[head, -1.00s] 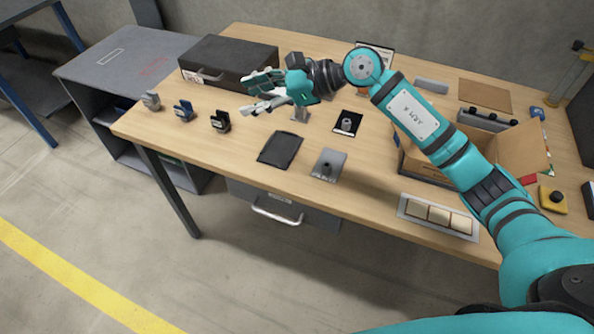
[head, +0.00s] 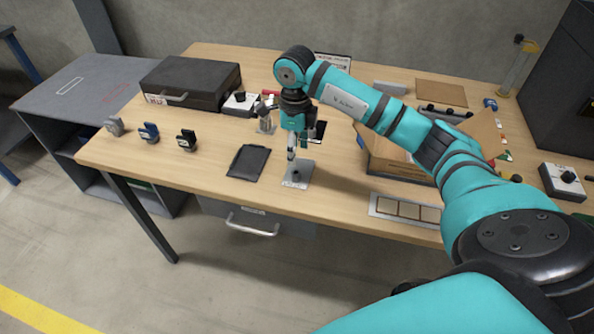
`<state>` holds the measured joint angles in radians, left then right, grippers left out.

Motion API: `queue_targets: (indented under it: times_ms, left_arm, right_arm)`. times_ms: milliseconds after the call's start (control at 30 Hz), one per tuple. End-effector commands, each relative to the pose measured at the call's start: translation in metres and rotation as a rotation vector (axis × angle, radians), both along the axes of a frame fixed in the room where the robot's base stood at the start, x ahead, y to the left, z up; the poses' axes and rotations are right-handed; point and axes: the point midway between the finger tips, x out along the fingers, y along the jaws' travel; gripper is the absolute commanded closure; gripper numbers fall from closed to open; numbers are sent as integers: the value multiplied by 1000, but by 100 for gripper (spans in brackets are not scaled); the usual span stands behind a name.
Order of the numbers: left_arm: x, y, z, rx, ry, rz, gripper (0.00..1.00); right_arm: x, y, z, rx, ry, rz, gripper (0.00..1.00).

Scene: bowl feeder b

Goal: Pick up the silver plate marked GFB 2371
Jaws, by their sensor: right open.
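A silver-grey plate (head: 303,170) lies flat near the front edge of the wooden table. It has a small dark knob or hole near its middle and a pale label at its front edge, too small to read. My right gripper (head: 297,153) points straight down above the far part of this plate, open and empty. It seems apart from the plate, but the exact height is hard to tell. The gripper hides part of the plate's far side. My left gripper is out of view.
A black tray (head: 248,162) lies just left of the plate. An open cardboard box (head: 395,168) and a tray with square compartments (head: 377,213) are to the right. A dark case (head: 190,84) and several small clip-like devices (head: 186,140) are at the left.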

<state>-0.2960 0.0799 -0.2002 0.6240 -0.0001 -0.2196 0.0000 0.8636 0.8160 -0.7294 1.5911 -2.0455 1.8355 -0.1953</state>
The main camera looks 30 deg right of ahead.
Motion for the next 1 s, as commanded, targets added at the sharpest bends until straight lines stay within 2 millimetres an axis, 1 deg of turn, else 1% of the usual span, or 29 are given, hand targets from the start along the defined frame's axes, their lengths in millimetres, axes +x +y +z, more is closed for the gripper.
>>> queue_targets:
  times_ms: [33,133,200,333,433,567,600,700,800,967,1000]
  left_arm:
    - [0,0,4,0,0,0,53]
    - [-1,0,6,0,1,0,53]
    - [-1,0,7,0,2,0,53]
    - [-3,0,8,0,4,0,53]
    - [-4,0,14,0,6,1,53]
    - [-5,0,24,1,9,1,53]
    - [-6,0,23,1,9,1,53]
    - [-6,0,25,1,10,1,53]
    - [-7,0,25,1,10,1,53]
    - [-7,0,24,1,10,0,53]
    - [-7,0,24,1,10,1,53]
  right_arm:
    - [-1,1,-9,2,6,0,50]
    - [-1,1,-25,3,3,0,50]
    - [0,1,-32,2,2,1,50]
    - [0,1,-39,2,1,1,50]
    - [-2,1,-48,2,3,1,50]
    - [-4,1,-68,3,5,2,50]
    - [-3,1,-75,3,4,1,50]
    - [-3,1,-86,2,2,1,50]
    - [-2,1,-90,2,-1,2,50]
    - [-2,1,-90,2,-1,2,50]
    - [-2,1,-90,2,-1,2,53]
